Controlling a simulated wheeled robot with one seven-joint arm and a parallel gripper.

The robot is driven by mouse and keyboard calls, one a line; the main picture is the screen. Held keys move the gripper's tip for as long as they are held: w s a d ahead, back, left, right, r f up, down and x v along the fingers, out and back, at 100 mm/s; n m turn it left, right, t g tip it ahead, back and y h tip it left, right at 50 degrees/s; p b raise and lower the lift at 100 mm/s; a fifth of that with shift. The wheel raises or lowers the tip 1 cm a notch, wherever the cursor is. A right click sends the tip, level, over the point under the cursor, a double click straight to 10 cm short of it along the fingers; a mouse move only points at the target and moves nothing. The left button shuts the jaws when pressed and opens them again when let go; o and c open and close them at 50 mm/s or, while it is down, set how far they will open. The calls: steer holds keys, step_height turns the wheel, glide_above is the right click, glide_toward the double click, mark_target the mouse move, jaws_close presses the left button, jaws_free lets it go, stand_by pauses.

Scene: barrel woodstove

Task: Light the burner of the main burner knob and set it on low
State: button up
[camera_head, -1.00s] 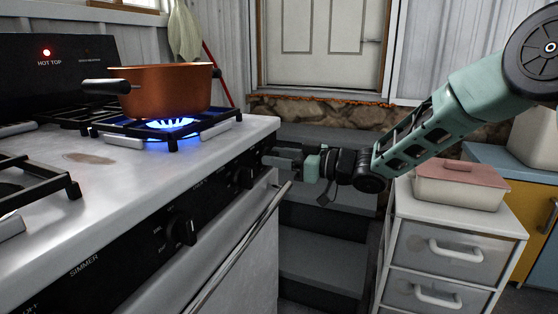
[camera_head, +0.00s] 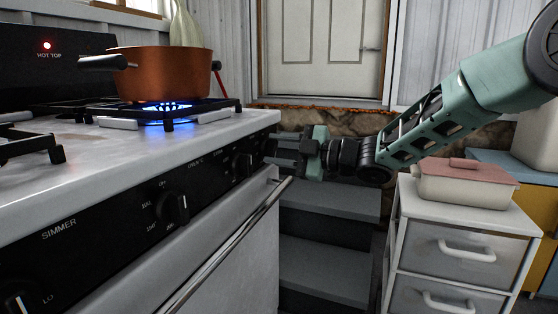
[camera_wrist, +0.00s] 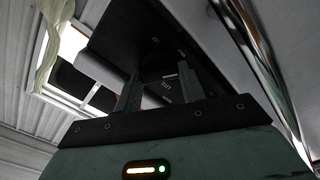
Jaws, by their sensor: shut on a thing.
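The burner (camera_head: 190,111) at the far end of the stove is lit. A small blue flame (camera_head: 168,106) shows under an orange pot (camera_head: 165,75). My gripper (camera_head: 275,149) is at the far end of the black control panel (camera_head: 110,228), level with it. In the wrist view its two fingers (camera_wrist: 160,90) stand either side of a dark knob (camera_wrist: 158,68) and are shut on it. The head view mostly hides that knob.
An oven handle rail (camera_head: 225,250) runs below the panel. Grey steps (camera_head: 325,225) are beyond the stove. A white drawer unit (camera_head: 470,235) with a lidded dish (camera_head: 465,185) stands at right. A red HOT TOP light (camera_head: 47,45) is lit.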

steer(key=n+b, duration=0.4)
steer(key=shift+f+n, duration=0.35)
steer(key=shift+n, duration=0.05)
steer(key=n+b, duration=1.1)
steer(key=b, duration=0.1)
steer(key=shift+n, duration=0.4)
steer(key=o, duration=1)
steer(key=shift+r, duration=0.1)
